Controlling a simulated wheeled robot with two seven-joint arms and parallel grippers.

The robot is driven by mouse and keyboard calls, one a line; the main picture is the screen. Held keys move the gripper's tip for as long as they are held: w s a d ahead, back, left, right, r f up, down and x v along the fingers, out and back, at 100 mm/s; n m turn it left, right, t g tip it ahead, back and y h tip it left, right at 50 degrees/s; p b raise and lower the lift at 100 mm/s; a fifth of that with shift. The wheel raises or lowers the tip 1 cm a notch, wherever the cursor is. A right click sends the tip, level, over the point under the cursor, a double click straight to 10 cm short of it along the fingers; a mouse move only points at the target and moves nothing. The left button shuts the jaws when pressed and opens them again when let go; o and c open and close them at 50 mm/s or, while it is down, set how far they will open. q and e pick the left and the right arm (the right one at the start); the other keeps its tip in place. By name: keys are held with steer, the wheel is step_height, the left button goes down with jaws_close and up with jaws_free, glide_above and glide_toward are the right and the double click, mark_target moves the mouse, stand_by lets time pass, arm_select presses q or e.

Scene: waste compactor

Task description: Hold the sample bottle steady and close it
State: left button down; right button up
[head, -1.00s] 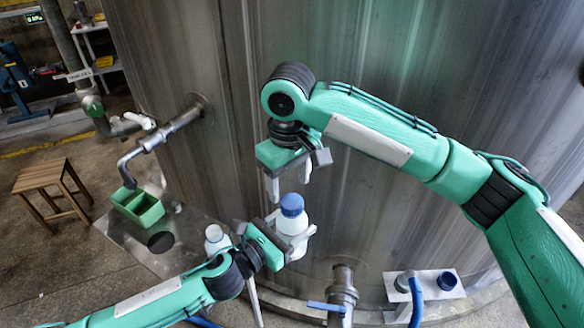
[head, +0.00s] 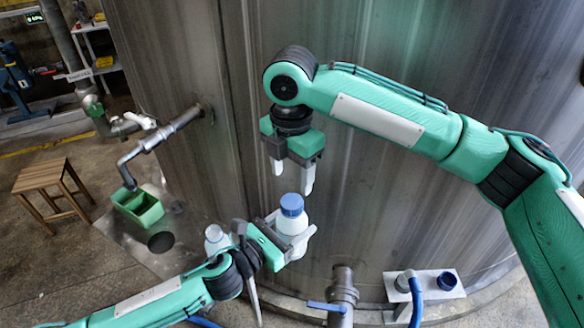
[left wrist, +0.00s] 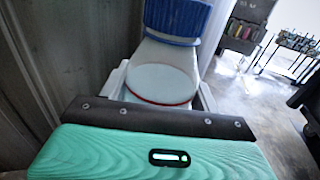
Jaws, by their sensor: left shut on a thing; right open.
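The sample bottle (head: 291,223) is white and stands upright, with a ribbed blue cap (head: 291,204) on its top. My left gripper (head: 292,237) is shut around the bottle's body. In the left wrist view the bottle (left wrist: 160,75) stands between the white fingers, with a pale round face and a red line. The cap (left wrist: 177,18) is cut off by the top edge there. Whether it is screwed tight I cannot tell. My right gripper (head: 293,179) is open and empty, fingers pointing down, above the cap and apart from it.
A large steel tank (head: 400,190) rises close behind both grippers. A valve (head: 342,296) and a white plate (head: 424,283) with a dark blue round piece lie below right.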

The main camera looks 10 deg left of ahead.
mark_target(292, 201)
steer(key=n, duration=0.4)
steer(key=shift+r+n, duration=0.3)
steer(key=shift+n, duration=0.1)
steer(key=shift+f, duration=0.1)
steer(key=shift+f, duration=3.95)
steer(key=shift+c, duration=0.4)
